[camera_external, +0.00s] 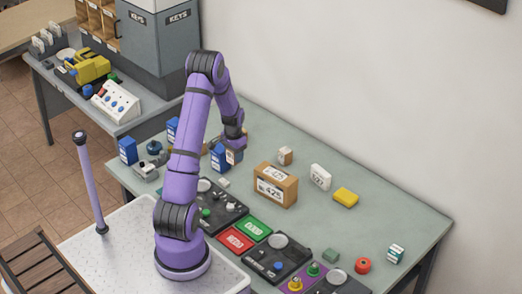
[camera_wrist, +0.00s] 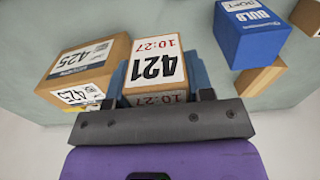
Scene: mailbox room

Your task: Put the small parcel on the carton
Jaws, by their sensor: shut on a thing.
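The small parcel (camera_wrist: 155,66), a tan box with a white label reading 421 and 10:27, is between the fingers of my gripper (camera_wrist: 157,98). My gripper is shut on it. In the external view the parcel (camera_external: 232,157) shows below my gripper (camera_external: 234,147), left of and behind the carton. I cannot tell whether it touches the table. The carton (camera_external: 275,192) is a larger brown box marked 425, upright on the table, with its visible top clear apart from a label. In the wrist view the carton (camera_wrist: 68,83) is just left of the parcel.
A blue box (camera_external: 218,157) stands close beside the parcel. A blue bulb box (camera_wrist: 250,32) is at the upper right in the wrist view. A small tan box (camera_external: 285,156), a white box (camera_external: 320,177) and a yellow block (camera_external: 346,197) stand behind or right of the carton.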

